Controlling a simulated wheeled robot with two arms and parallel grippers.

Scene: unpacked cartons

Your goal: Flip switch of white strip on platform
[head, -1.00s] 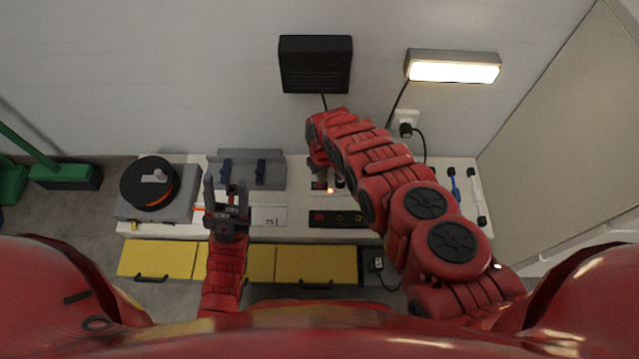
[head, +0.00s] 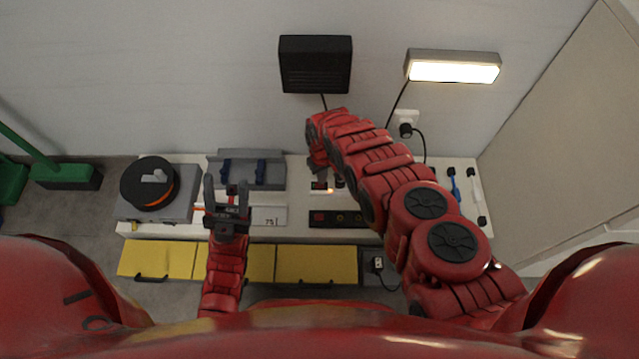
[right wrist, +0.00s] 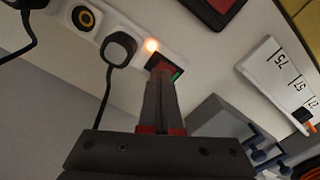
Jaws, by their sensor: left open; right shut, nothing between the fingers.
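The white strip (right wrist: 143,34) runs diagonally across the upper part of the right wrist view, with a plug (right wrist: 118,46) in it and a glowing orange light (right wrist: 151,45). A dark switch with a green edge (right wrist: 176,74) sits at its end, partly hidden by my fingers. My right gripper (right wrist: 161,68) is shut and empty, its fingertips over or against the switch; I cannot tell if they touch. In the head view the strip (head: 329,190) shows only partly, behind my right arm. My left gripper (head: 226,190) is open and empty over the left part of the platform (head: 297,190).
A black strip with a red switch (head: 335,218) lies in front of the white strip. A grey tray with blue parts (head: 268,174) and a reel (head: 148,184) stand to the left. A lamp (head: 453,68) and a wall socket (head: 406,120) are at the back right.

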